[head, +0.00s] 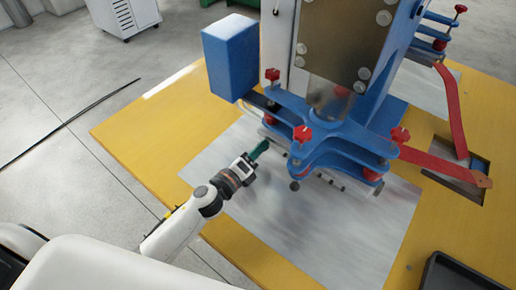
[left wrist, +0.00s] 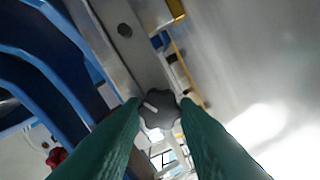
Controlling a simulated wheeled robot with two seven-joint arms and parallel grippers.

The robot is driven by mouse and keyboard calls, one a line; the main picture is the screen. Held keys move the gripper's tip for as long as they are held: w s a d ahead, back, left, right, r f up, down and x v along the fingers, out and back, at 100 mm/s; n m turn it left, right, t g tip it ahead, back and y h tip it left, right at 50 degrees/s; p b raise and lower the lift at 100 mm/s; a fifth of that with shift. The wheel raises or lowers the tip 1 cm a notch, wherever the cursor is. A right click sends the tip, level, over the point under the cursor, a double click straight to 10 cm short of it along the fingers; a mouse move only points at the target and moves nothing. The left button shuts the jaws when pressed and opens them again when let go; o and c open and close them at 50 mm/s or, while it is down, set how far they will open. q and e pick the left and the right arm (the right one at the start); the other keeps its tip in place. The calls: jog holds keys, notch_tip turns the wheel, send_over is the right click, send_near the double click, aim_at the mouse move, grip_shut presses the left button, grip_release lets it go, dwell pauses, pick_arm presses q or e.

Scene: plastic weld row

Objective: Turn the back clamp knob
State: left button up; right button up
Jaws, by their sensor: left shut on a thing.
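A dark grey lobed clamp knob (left wrist: 158,108) sits between the green fingertips of my left gripper (left wrist: 160,112) in the left wrist view. The gripper is shut on it, with one finger on each side. In the head view my left gripper (head: 262,148) reaches in from the left to the near left side of the blue clamp (head: 340,148). The held knob is hidden there behind the fingers and clamp parts. My right gripper is not in view.
Red knobs stand on the blue clamp, one at its front (head: 302,134). A blue box (head: 231,57) stands behind my left gripper. Red levers (head: 445,162) extend to the right. A black tray (head: 465,278) lies at lower right. The grey sheet (head: 340,235) in front is clear.

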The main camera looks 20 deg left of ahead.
pick_arm(q)
jog(key=n+p, duration=0.1)
jog(key=n, duration=0.3)
jog(key=shift+n+p, duration=0.6)
jog(key=shift+n, duration=1.2)
jog(key=shift+f, duration=0.1)
jog(key=o, duration=1)
jog(key=shift+c, duration=0.2)
jog(key=b+v, duration=0.1)
jog(key=v, duration=0.9)
jog(key=shift+s+a, duration=0.15)
jog(key=shift+s, duration=0.2)
jog(key=shift+s+a, duration=0.2)
jog(key=shift+s, duration=0.45)
